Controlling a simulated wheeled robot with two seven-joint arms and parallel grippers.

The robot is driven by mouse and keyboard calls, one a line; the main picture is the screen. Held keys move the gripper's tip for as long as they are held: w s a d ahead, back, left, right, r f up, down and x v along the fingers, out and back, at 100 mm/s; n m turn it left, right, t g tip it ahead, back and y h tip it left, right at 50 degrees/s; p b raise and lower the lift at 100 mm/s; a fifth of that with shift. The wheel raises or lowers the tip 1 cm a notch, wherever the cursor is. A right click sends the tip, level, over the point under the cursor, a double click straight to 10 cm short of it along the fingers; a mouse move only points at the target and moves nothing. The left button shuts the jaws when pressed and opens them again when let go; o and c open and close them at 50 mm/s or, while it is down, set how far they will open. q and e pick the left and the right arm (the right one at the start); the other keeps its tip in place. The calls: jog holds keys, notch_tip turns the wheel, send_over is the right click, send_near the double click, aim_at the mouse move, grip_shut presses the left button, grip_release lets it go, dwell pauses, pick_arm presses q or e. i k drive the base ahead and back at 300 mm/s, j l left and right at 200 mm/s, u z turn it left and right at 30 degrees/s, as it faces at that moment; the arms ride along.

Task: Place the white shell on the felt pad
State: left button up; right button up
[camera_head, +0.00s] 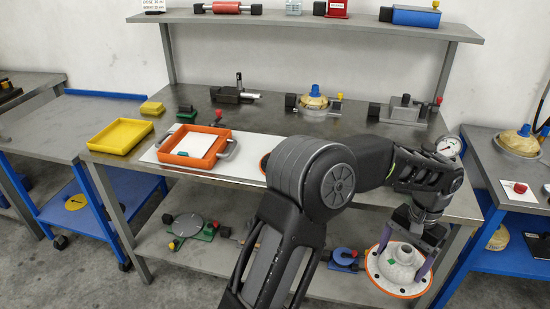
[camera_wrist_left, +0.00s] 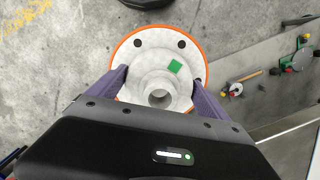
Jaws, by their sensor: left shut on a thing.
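The white shell (camera_head: 397,264) is a round, flanged piece with an orange rim and a raised neck. It hangs off the bench's front right corner, in the air. My left gripper (camera_head: 404,252) is shut on its neck, with the purple fingers on both sides. In the left wrist view the shell (camera_wrist_left: 150,55) shows a green square and dark holes in its flange, between the fingertips (camera_wrist_left: 160,82). I cannot tell for sure which surface is the felt pad; a pale sheet (camera_head: 245,152) lies on the bench, partly hidden by my arm. My right gripper is not in view.
An orange tray (camera_head: 190,158) and a yellow tray (camera_head: 119,136) stand on the bench's left half. Metal fixtures (camera_head: 398,112) and a yellow-domed part (camera_head: 314,102) line the back. A blue-framed side table (camera_head: 508,168) stands close at right. A lower shelf (camera_head: 190,265) holds several parts.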

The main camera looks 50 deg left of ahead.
aim_at(195, 144)
jog(key=k+j+u, duration=0.15)
jog(key=j, duration=0.35)
jog(key=k+j+u, duration=0.1)
jog(key=j, duration=0.4)
jog(key=k+j+u, duration=0.15)
jog(key=j, duration=0.35)
jog(key=k+j+u, duration=0.15)
jog(key=j, duration=0.4)
